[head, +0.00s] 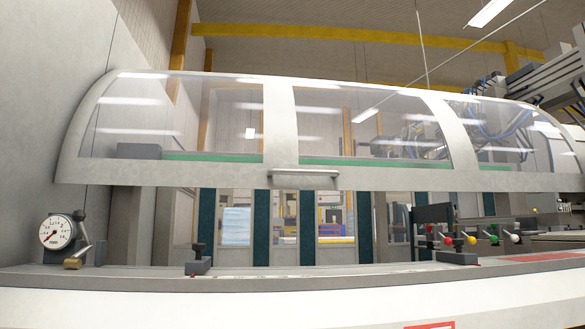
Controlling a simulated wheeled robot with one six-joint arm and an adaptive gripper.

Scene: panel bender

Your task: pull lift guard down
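The lift guard (281,125) is a pale, curved frame with three clear window panes. It spans most of the head view and stands raised, with an open gap between its lower edge and the machine bed (330,279). A grey handle (304,178) sits at the middle of the guard's lower edge. My gripper is not in view, and nothing is seen touching the handle.
On the bed stand a round pressure gauge (57,233) with a small lever at left, a dark clamp (198,262), and a block with several coloured knobs (458,239) at right. A grey wall (45,100) closes the left side. The space before the handle looks clear.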

